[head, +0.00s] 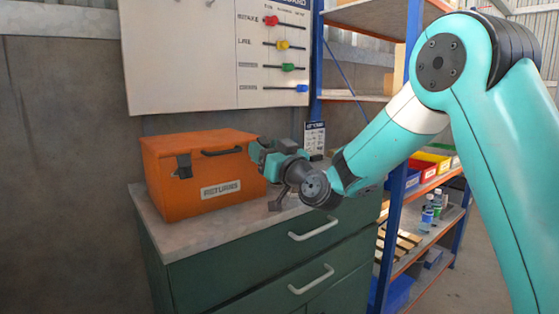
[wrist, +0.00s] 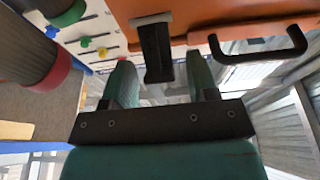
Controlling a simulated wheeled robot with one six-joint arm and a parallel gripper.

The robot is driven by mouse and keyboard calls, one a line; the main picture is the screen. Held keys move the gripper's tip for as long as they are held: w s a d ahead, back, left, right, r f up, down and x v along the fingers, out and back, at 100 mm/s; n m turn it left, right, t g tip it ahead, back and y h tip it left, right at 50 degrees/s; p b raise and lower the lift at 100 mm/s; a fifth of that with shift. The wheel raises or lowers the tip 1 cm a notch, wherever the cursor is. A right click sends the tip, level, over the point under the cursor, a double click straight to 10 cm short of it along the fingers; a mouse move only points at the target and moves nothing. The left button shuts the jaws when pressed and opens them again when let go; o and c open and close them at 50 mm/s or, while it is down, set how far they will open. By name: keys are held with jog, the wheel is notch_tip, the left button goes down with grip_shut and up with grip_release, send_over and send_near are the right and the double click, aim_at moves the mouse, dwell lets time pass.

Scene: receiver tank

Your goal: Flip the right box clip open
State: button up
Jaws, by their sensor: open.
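The orange box (head: 200,185), labelled RETURNS, stands on the cabinet top. Its left clip (head: 184,165) is dark and lies against the front, left of the black handle (head: 220,151). My gripper (head: 262,158) is at the box's right front edge and covers the right clip in the head view. In the wrist view the dark right clip (wrist: 157,50) hangs from a grey mount on the orange face, beside the handle (wrist: 258,45). My gripper (wrist: 161,80) is open there. Its two teal fingers lie either side of the clip's line, and I see no contact.
The green cabinet (head: 250,260) has pale drawer handles and a grey top, bare in front of the box. A whiteboard (head: 220,55) with coloured sliders hangs behind. Blue shelving (head: 390,235) with bins stands at the right, behind my arm.

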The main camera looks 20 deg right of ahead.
jog(key=b+v, duration=1)
jog(key=v, duration=0.7)
jog(key=shift+b, duration=0.4)
jog(key=shift+f, duration=0.1)
